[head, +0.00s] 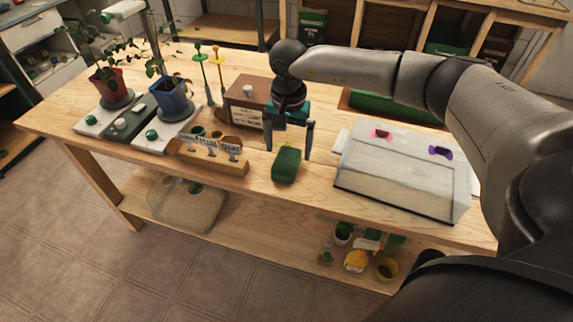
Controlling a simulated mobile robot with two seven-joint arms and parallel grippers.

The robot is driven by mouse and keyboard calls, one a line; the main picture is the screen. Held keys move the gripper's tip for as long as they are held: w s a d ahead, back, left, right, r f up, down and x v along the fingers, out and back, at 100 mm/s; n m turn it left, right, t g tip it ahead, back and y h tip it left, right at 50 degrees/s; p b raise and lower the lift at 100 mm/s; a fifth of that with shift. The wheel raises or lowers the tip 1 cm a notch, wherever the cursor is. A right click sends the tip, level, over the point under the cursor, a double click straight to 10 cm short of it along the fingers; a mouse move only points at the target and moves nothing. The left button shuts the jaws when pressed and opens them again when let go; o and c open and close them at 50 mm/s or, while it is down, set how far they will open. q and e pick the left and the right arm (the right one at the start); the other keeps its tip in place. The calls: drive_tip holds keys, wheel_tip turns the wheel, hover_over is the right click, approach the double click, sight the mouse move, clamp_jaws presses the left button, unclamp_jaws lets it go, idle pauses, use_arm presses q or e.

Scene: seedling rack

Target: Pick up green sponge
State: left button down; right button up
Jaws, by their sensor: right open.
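The green sponge (286,165) lies on the wooden table near its front edge, in the middle of the head view. My right gripper (288,153) comes in from the right and points down over the sponge. Its two dark fingers are spread, one to the left and one to the right of the sponge's far end. The gripper is open and holds nothing. I cannot tell how high the fingertips are above the table. My left gripper does not show.
A clear-lidded box (400,172) stands right of the sponge. A wooden label holder (212,157) is to its left, and a brown box (247,103) behind. Potted plants, one in a red pot (112,88) and one in a blue pot (172,100), stand at the left. The table's front edge is close.

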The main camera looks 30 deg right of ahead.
sight(286, 160)
wheel_tip(286, 160, down, 4)
drive_tip(key=shift+w+a+f+b, duration=0.15)
drive_tip(key=shift+f+b, duration=0.1)
drive_tip(key=shift+b, duration=0.25)
drive_tip(key=shift+f, duration=0.3)
drive_tip(key=c, duration=1.5)
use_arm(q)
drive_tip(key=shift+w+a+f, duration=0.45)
use_arm(e)
drive_tip(key=shift+r, duration=0.15)
